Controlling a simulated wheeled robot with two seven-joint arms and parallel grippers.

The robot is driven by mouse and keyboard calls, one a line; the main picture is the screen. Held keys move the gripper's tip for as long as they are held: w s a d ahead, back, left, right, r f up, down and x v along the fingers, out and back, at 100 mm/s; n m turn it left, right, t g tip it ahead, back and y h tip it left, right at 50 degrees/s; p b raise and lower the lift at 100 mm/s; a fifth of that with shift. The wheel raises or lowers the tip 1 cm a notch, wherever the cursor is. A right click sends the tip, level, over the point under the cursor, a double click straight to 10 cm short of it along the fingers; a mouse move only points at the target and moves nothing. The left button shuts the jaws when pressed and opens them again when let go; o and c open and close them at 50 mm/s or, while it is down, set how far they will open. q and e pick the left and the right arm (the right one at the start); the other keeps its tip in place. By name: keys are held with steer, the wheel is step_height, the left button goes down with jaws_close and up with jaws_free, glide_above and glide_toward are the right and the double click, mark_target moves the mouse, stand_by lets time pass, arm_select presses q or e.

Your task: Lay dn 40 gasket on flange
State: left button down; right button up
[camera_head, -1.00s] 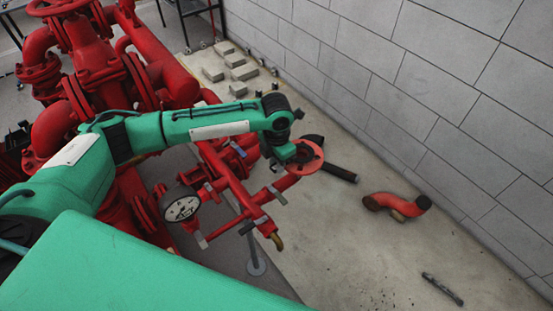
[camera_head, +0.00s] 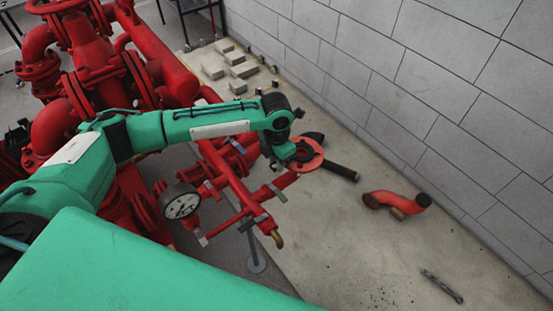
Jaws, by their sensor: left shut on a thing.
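A red round flange (camera_head: 315,163) with a dark centre sits at the end of a red pipe, in the middle of the head view. My left gripper (camera_head: 292,153) is at the flange's left edge, pointing down and shut on a thin thing. That thing is probably the gasket, but the wrist and fingers mostly hide it. I cannot tell whether the gasket touches the flange face or is held above it. My right gripper is not in view.
Red pump pipework (camera_head: 90,60) fills the left, with a pressure gauge (camera_head: 181,205) below my arm. A loose red elbow pipe (camera_head: 397,202) and a dark tool (camera_head: 442,287) lie on the floor. A grey block wall (camera_head: 430,90) bounds the right.

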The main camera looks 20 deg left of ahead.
arm_select(q)
steer(key=shift+f, duration=0.25)
steer(key=c, duration=1.1)
jaws_free()
steer(key=shift+c, duration=0.2)
steer(key=shift+r, duration=0.15)
step_height(320, 180, up, 14)
steer(key=b, duration=0.2)
steer(key=shift+f+b, duration=0.2)
steer(key=shift+b, duration=0.2)
